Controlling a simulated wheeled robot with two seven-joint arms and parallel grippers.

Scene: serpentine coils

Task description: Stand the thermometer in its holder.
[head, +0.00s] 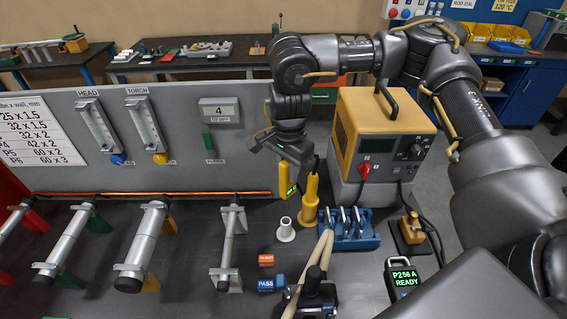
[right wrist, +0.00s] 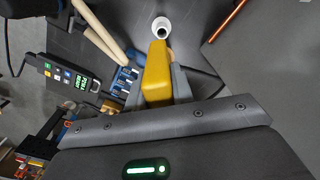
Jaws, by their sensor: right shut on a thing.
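My right gripper (head: 282,160) comes down from above and is shut on the thermometer, a yellow block-like body (head: 284,176) with a small green display near its lower end. In the right wrist view the thermometer (right wrist: 157,75) sits between the fingers and points away from the camera. A small white flared cup (head: 286,229), seemingly the holder, stands on the dark bench below. In the right wrist view this cup (right wrist: 161,25) shows its dark round opening just past the thermometer's far end. The thermometer is apart from the cup.
A yellow upright cylinder (head: 310,190) stands close to the right of the thermometer. A blue rack (head: 350,238) and a yellow power unit (head: 375,135) are to the right. Orange and blue blocks (head: 266,260) lie in front. Tubes on supports (head: 145,245) fill the left.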

